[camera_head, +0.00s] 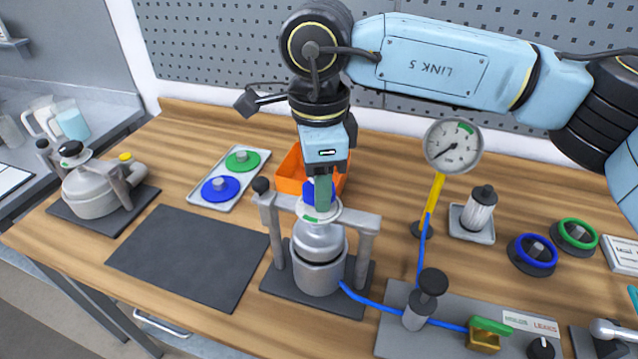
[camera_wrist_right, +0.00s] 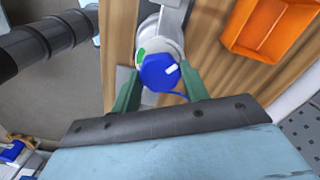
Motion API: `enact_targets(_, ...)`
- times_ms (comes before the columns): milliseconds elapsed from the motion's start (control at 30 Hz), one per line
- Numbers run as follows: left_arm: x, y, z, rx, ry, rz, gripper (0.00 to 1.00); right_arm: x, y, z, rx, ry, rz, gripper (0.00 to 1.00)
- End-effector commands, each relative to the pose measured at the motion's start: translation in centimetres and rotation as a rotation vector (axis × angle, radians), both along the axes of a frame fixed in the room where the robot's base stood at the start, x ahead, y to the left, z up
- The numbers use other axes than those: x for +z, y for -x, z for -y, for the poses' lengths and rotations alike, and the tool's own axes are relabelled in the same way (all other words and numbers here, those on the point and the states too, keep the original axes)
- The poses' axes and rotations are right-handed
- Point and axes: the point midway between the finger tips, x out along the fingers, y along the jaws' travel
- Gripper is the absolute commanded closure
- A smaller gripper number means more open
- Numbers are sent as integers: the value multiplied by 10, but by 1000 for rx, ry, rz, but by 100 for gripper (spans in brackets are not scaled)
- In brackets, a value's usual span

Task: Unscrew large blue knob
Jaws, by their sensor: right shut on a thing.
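In the head view only a blue sliver of the knob (camera_head: 308,191) shows beside my finger. My right gripper (camera_head: 322,197) comes down from above, and its green fingers are shut on the knob from both sides, as the right wrist view shows. A pale collar with a green patch lies just below the knob. My left gripper is not in view.
An orange bin (camera_head: 290,172) stands close behind the vessel. A tray (camera_head: 197,201) with blue and green discs is to the left. A gauge (camera_head: 452,147) on a yellow post stands to the right. A dark mat (camera_head: 188,256) at front left is clear.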

Motion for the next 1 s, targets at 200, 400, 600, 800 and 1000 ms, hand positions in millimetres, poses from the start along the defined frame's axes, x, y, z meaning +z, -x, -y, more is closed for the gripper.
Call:
enact_targets(200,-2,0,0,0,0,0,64,-2,1,0,16,2,-4,78)
enact_targets(400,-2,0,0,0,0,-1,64,-2,1,0,16,2,-5,78)
enact_targets(600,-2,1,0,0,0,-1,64,-2,1,0,15,2,-4,40)
enact_targets(800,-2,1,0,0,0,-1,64,-1,1,0,14,1,-3,33)
enact_targets(1000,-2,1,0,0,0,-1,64,3,0,0,13,0,0,33)
